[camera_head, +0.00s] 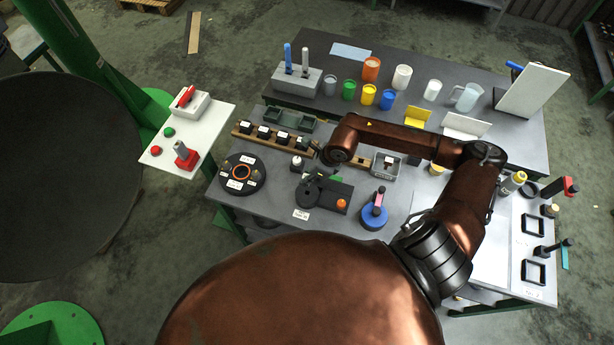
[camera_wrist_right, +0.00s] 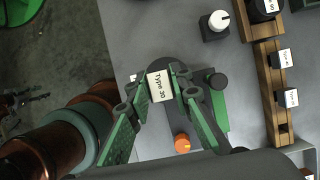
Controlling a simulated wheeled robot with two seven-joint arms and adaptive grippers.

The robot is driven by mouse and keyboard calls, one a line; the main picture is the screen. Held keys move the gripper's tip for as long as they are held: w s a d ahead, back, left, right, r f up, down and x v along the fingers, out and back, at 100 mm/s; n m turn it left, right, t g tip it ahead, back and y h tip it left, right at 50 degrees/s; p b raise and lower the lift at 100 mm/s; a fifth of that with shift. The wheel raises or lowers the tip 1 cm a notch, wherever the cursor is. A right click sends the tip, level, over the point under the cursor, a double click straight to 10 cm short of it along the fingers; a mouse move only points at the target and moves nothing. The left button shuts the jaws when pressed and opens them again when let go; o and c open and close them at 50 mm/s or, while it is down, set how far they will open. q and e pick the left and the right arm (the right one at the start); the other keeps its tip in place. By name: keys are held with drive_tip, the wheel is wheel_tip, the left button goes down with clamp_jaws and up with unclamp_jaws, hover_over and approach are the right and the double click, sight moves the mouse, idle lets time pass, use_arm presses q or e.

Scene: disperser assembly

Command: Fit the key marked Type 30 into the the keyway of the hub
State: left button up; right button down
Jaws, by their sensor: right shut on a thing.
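The key marked Type 30 (camera_wrist_right: 160,86) shows its white label between the fingertips of my right gripper (camera_wrist_right: 159,90) in the right wrist view. The right gripper (camera_head: 322,178) is shut on it. A dark round part, apparently the hub (camera_wrist_right: 165,65), lies behind the key in the wrist view. In the head view this round part (camera_head: 307,197) sits on a dark base with an orange knob (camera_head: 341,204), just below the gripper. The keyway is hidden, and I cannot tell whether the key touches the hub. My left gripper is not in view.
A wooden rack (camera_head: 254,138) with several labelled black blocks stands behind. A black disc with an orange ring (camera_head: 243,188) is at the left, and a blue round stand (camera_head: 374,217) at the right. A white-topped knob (camera_wrist_right: 219,20) stands near the hub.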

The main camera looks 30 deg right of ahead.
drive_tip(key=b, duration=0.4)
hover_over(303, 192)
drive_tip(key=s+d, duration=0.1)
drive_tip(key=shift+f, duration=2.35)
drive_tip(key=shift+b, duration=0.55)
drive_tip(key=shift+f+b, duration=2.25)
drive_tip(key=shift+f, duration=0.2)
drive_tip(key=shift+r, duration=0.1)
drive_tip(key=shift+r+p, duration=1.1)
drive_tip(key=shift+r, duration=1)
drive_tip(key=shift+b, duration=0.3)
